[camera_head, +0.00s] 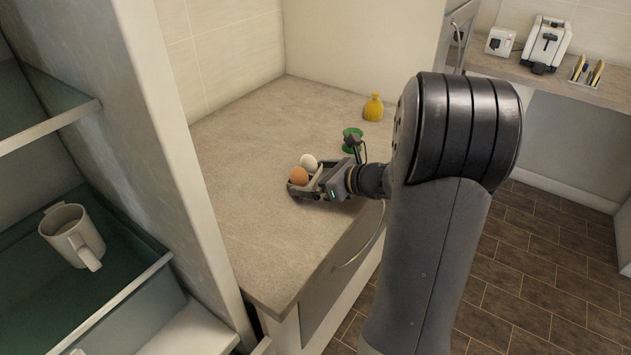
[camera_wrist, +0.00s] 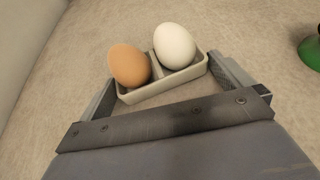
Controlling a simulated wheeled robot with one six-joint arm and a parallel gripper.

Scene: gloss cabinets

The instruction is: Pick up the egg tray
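The egg tray (camera_wrist: 163,86) is a small pale tray holding a brown egg (camera_wrist: 129,65) and a white egg (camera_wrist: 174,46). It sits on the counter, in front of my gripper's palm. My gripper (camera_wrist: 162,72) has its fingers wide apart, one near each end of the tray. The tray is turned slightly relative to the gripper. I cannot tell for sure whether either finger touches it. In the head view, the brown egg (camera_head: 299,175) and white egg (camera_head: 309,162) show at my gripper (camera_head: 305,187), low over the counter; the tray there is mostly hidden.
A green object (camera_head: 352,139) stands just beyond my gripper, and a yellow one (camera_head: 373,108) farther back on the counter (camera_head: 250,165). At left, a tall cabinet has a shelf with a white mug (camera_head: 73,236). The counter left of the tray is clear.

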